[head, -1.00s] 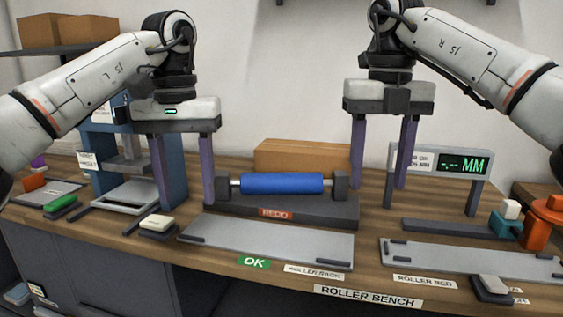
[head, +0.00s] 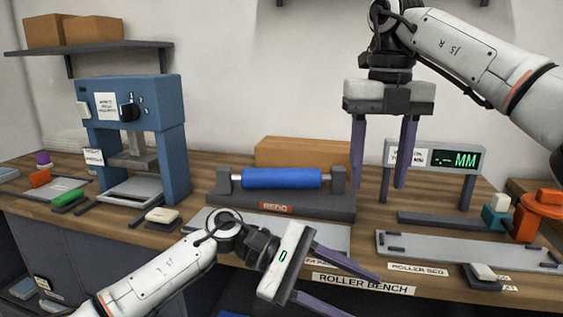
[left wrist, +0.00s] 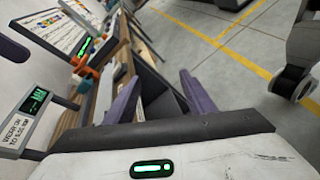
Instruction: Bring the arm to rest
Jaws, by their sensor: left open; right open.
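My left gripper (head: 345,282) is low in front of the bench's front edge in the head view, its fingers pointing right. It is open and empty, and its two purple fingers show apart in the left wrist view (left wrist: 160,95). My right gripper (head: 384,170) hangs above the bench, open with nothing between its fingers, which point down. A blue roller (head: 282,178) lies across the dark cradle (head: 335,207) marked REDO at the middle of the bench. My left arm and gripper hide part of the grey plate (head: 335,240) in front of the cradle.
A blue press (head: 172,165) stands at the left. The gauge frame with a green MM display (head: 460,160) stands at the right, near an orange fixture (head: 540,212). In the left wrist view, open floor (left wrist: 235,60) shows beyond the bench.

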